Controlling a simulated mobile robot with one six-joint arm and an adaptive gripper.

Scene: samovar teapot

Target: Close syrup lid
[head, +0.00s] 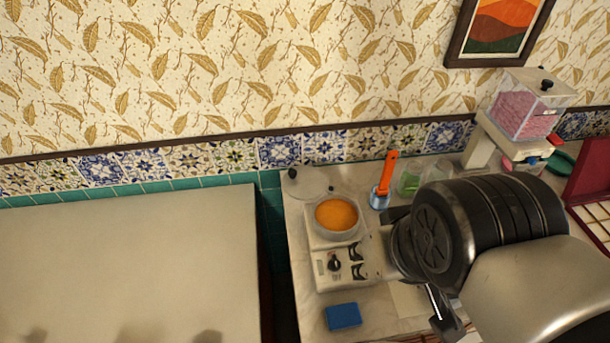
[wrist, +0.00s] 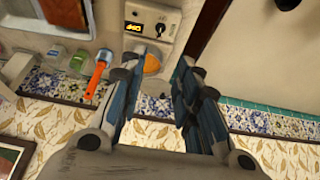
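The syrup warmer (head: 345,258) is a white unit with a dial and black switches, standing on the counter. Its round bowl of orange syrup (head: 337,215) is uncovered. A clear lid with a black knob (head: 292,173) is at the bowl's back left, off its top; whether it is hinged there I cannot tell. In the wrist view the warmer (wrist: 158,22) shows upside down, with part of the syrup (wrist: 152,64) visible between my fingers. My gripper (wrist: 160,78) is open and empty. In the head view my arm hides most of it, right of the warmer. The lid is not clear in the wrist view.
An orange-handled tool in a blue cup (head: 382,185) and a green-filled jar (head: 409,180) stand right of the bowl. A pink-filled dispenser (head: 525,110) is farther right. A blue block (head: 343,316) lies in front. A tiled wall (head: 325,150) closes the back.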

